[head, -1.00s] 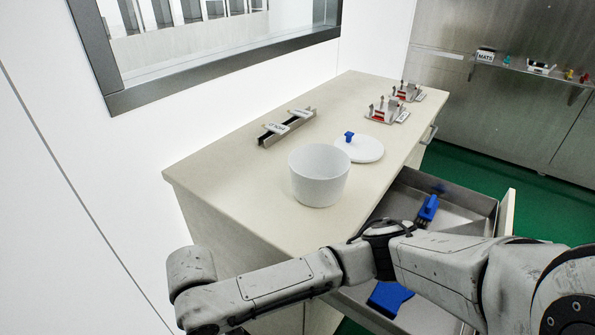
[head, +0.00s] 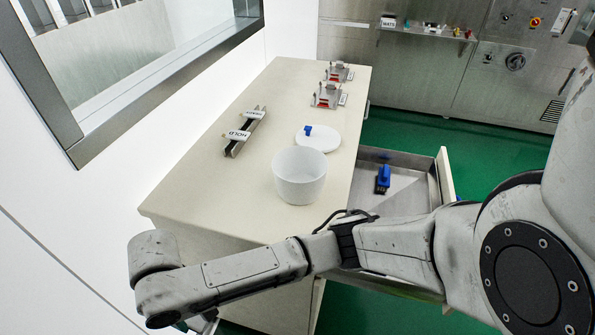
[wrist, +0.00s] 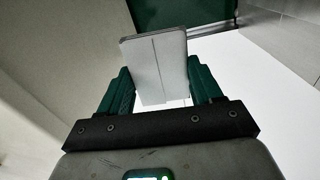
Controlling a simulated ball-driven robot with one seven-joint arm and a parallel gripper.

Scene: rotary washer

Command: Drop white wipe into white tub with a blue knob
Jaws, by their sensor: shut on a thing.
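The white tub (head: 299,180) stands open and upright on the cream counter. Its white lid with the blue knob (head: 318,139) lies flat on the counter just behind the tub. In the wrist view my gripper (wrist: 160,88) is shut on a flat white piece with a crease down its middle, the white wipe (wrist: 155,60), held between green fingers. In the head view my arm reaches low across the front of the counter, and its end is at the lower left, below the counter top and away from the tub. The fingers and wipe are mostly hidden there.
An open drawer (head: 408,205) juts from the counter's right side, with a blue-handled brush (head: 382,178) in it. A metal holder with labels (head: 246,131) lies at the counter's left, and small racks (head: 327,95) stand at the back. The counter's front left is clear.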

